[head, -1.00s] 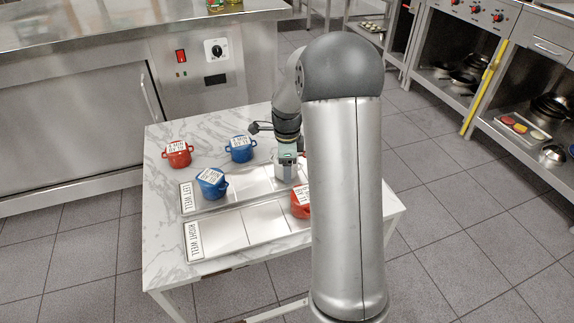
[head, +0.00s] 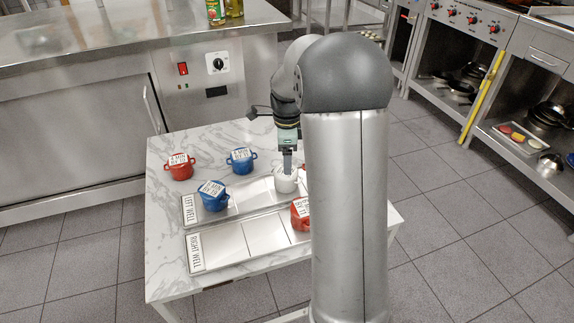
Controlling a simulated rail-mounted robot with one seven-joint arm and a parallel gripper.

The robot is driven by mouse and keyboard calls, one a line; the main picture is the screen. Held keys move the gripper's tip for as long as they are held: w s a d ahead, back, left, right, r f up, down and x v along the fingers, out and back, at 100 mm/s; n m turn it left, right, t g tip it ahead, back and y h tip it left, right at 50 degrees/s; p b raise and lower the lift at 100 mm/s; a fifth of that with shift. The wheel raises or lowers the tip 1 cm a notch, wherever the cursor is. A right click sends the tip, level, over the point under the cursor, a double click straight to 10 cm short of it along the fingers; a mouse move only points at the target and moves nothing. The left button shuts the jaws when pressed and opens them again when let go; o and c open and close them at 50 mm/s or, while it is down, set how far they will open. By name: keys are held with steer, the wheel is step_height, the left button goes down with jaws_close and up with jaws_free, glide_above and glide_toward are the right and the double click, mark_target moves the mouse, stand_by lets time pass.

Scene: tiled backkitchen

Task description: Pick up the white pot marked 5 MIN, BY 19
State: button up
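A small white pot (head: 285,183) is at the right part of the tray labelled LEFT WELL (head: 190,209), partly covered from above by my gripper. No writing on the pot can be read. My gripper (head: 288,171) points straight down, with its fingers at the pot's top. I see the fingers edge-on, so the gap between them and any hold on the pot do not show. I cannot tell whether the pot touches the tray.
A blue pot (head: 214,202) sits at the LEFT WELL tray's left part. Another blue pot (head: 240,167) and a red pot (head: 180,173) stand behind on the marble table (head: 163,235). A red-orange pot (head: 299,222) on the RIGHT WELL tray (head: 196,252) is partly hidden by my arm.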

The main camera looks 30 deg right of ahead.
step_height(320, 180, up, 3)
steer(key=shift+f, duration=0.2)
steer(key=shift+s+a+r, duration=0.1)
steer(key=shift+a+r, duration=0.05)
steer(key=shift+r, duration=0.1)
steer(key=s+a+n, duration=0.6)
steer(key=s+n, duration=0.3)
steer(key=s, duration=0.1)
steer(key=s+a+n, duration=0.7)
steer(key=s+n, duration=0.2)
steer(key=s, duration=0.1)
steer(key=shift+s+a, duration=0.2)
steer(key=shift+s, duration=0.2)
steer(key=o, duration=0.4)
steer(key=s+n, duration=0.2)
steer(key=s+a+f+n, duration=0.1)
steer(key=s, duration=0.1)
steer(key=s+f+n, duration=0.1)
steer(key=s+n, duration=0.1)
steer(key=shift+a+n+g, duration=0.25)
steer(key=shift+n+g, duration=0.05)
steer(key=shift+c, duration=0.2)
